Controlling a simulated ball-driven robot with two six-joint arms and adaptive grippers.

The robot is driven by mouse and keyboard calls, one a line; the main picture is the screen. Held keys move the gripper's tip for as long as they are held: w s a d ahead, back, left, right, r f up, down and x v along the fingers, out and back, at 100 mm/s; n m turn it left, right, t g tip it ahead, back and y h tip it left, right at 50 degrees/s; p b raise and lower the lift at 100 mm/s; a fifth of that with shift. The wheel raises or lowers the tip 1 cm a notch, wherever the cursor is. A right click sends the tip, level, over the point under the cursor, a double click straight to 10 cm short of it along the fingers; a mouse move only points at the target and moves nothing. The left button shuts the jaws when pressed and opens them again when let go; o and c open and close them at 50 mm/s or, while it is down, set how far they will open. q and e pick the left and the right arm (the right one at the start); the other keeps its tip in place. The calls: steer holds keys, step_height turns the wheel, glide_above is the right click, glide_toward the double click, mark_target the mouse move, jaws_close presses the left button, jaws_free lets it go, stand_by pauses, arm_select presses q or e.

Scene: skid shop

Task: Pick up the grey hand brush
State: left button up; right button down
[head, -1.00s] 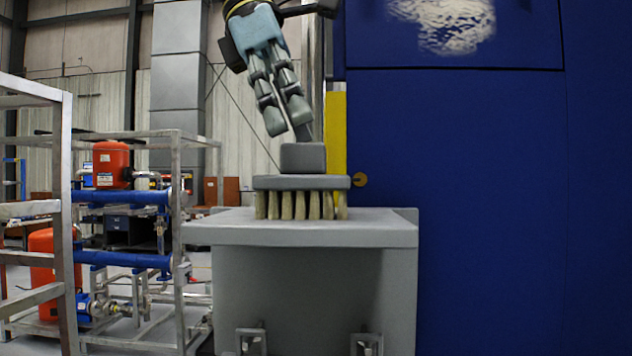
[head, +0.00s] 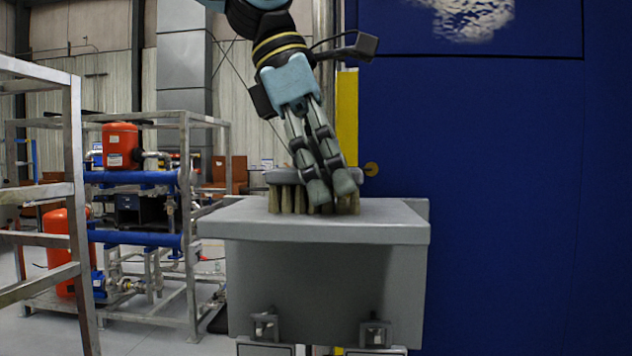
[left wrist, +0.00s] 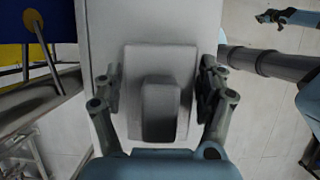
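The grey hand brush (head: 283,177) stands bristles down on top of a grey box-like stand (head: 240,232). My left gripper (head: 331,189) points down in front of the brush and hides its right part and handle in the head view. In the left wrist view, the brush (left wrist: 160,100), with its raised handle block, lies between the two fingers of the left gripper (left wrist: 160,82). The fingers are apart, with a narrow gap visible on the left side; contact on the right is unclear. What seems to be my right gripper (left wrist: 270,17) shows small at the top right of that view.
A tall blue panel (head: 480,200) stands right of and behind the stand, with a yellow strip (head: 347,115) at its edge. A metal frame (head: 185,220) with red tanks and blue pipes stands at left. The stand's top is otherwise clear.

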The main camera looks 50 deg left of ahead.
arm_select(q)
steer(key=c, duration=0.8)
steer(key=shift+c, duration=0.2)
steer(key=shift+r, duration=0.15)
